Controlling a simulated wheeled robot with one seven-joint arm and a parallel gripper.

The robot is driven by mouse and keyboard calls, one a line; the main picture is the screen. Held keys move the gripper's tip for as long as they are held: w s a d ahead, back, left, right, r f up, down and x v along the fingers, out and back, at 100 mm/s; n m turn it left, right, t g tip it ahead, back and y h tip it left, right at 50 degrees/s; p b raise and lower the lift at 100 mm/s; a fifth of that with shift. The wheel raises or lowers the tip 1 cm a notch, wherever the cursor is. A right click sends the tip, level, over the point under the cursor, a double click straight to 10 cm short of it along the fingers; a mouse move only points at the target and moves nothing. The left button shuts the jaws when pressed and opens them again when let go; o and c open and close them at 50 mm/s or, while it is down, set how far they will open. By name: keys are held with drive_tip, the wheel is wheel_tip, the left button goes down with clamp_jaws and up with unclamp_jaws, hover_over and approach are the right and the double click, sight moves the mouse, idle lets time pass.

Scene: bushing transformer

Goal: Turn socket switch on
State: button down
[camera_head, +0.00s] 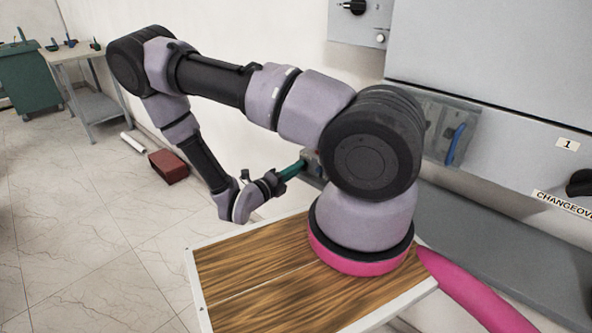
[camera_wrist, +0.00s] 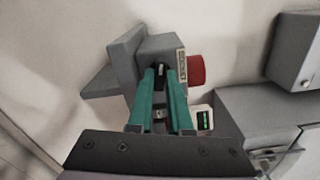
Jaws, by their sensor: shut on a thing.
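A grey socket box (camera_wrist: 150,47) is fixed to the wall in the wrist view, with a red round part (camera_wrist: 196,70) on its right side. My gripper (camera_wrist: 161,76) has its two green fingers at the front of this box. It is shut on a small dark part at the box's face, which looks like the socket switch (camera_wrist: 159,69). The fingers hide most of the switch, so its position is unclear. In the head view my gripper (camera_head: 292,171) reaches the wall low behind my arm, which hides most of the socket.
Grey cabinets (camera_wrist: 265,120) stand further right. In the head view, a large grey cabinet (camera_head: 480,60) is at the right, and a red bin (camera_head: 168,166) and workbench (camera_head: 100,100) are at the left. The tiled floor between is open.

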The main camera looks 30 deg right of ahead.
drive_tip(key=shift+m, duration=7.6)
drive_tip(key=c, duration=1.1)
unclamp_jaws()
drive_tip(key=shift+a, duration=0.15)
